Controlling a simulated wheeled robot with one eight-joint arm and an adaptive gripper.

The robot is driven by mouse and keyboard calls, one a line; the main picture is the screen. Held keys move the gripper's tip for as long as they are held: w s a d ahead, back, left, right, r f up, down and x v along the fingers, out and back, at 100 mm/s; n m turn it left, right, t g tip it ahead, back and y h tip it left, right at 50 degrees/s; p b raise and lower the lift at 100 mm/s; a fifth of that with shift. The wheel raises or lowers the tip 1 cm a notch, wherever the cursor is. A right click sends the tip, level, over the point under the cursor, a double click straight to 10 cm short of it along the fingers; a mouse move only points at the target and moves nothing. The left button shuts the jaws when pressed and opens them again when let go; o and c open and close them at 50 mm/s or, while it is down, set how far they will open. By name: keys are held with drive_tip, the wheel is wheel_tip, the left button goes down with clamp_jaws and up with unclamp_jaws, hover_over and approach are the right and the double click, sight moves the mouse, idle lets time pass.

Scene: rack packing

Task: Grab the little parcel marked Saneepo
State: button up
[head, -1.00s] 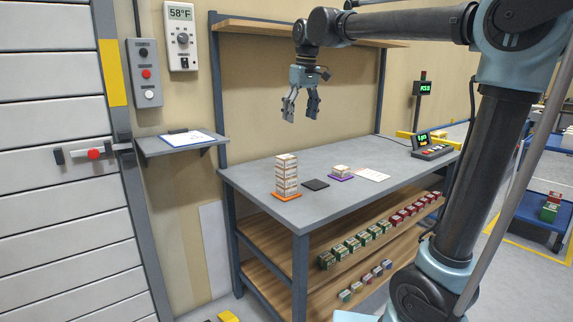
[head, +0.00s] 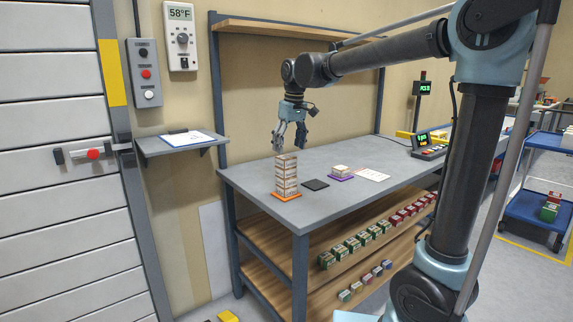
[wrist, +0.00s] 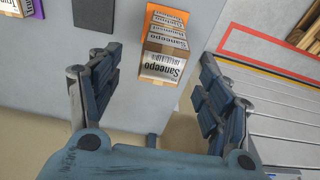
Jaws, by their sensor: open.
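A stack of several small white-and-brown parcels (head: 286,176) stands on an orange mat (head: 291,198) near the front left of the grey table. In the wrist view the top parcel (wrist: 161,66) reads "Saneepo" and lies between my fingers, farther out than their tips. My gripper (head: 289,148) is open and empty, pointing down just above the stack. In the wrist view my gripper (wrist: 163,75) shows both fingers spread wide, with a gap on each side of the parcel. The lower parcels are partly hidden under the top one in that view.
A black pad (head: 315,185) lies right of the stack. Beyond it is a purple mat (head: 341,178) with a low parcel pile (head: 341,170) and a white paper sheet (head: 373,175). Lower shelves hold small boxes (head: 352,244).

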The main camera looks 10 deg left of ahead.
sight(286, 157)
drive_tip(key=shift+w+a+f, duration=0.1)
drive_tip(key=shift+a+f, duration=0.15)
drive_tip(key=shift+f, duration=0.65)
drive_tip(key=shift+w+a+f, duration=0.15)
drive_tip(key=shift+a+f, duration=0.05)
drive_tip(key=shift+f, duration=0.65)
drive_tip(key=shift+w+a+f, duration=0.1)
drive_tip(key=shift+a+f, duration=0.15)
drive_tip(key=shift+f, duration=0.65)
drive_tip(key=shift+c, duration=0.6)
drive_tip(key=c, duration=1)
